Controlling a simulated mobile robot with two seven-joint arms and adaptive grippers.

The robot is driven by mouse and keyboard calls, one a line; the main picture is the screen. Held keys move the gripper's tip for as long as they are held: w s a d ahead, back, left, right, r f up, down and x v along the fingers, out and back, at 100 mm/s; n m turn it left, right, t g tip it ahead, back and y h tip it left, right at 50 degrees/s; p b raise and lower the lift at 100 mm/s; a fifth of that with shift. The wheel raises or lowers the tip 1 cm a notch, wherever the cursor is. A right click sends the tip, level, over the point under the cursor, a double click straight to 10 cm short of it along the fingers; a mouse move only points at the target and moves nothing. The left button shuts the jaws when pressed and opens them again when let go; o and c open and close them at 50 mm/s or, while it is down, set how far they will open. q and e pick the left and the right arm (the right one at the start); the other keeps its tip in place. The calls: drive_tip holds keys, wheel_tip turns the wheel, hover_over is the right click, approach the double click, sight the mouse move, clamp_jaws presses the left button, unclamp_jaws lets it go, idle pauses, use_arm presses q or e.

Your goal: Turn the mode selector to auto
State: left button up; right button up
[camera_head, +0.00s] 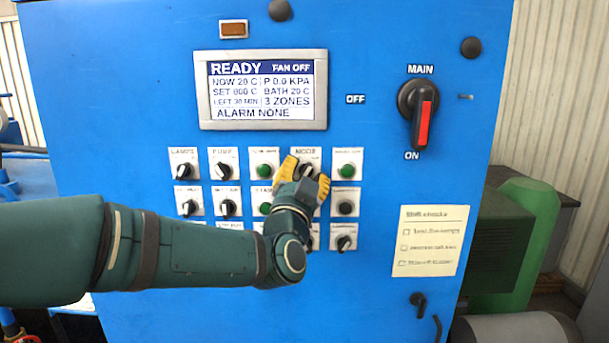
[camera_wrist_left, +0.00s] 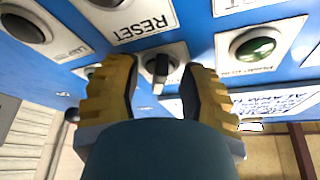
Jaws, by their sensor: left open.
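The mode selector (camera_head: 306,168) is a small dark knob on a white plate marked MODE, in the top row of controls below the display. It also shows in the left wrist view as a dark knob (camera_wrist_left: 159,68). My left gripper (camera_head: 306,177) is in front of it, with its yellow fingers apart on either side of the knob. In the left wrist view the left gripper (camera_wrist_left: 158,82) is open and the knob shows in the gap; contact cannot be told. The plate's position labels are too hidden to read. My right gripper is out of view.
A blue cabinet (camera_head: 110,85) carries rows of knobs and buttons close around the gripper. A green button (camera_head: 347,170) is just right of it. The display (camera_head: 262,90) reads READY. The MAIN switch (camera_head: 420,110) has a red handle. My left arm covers several lower controls.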

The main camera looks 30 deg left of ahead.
use_arm(q)
drive_tip(key=v, duration=0.7)
drive_tip(key=shift+s, duration=0.25)
drive_tip(key=shift+f, duration=0.15)
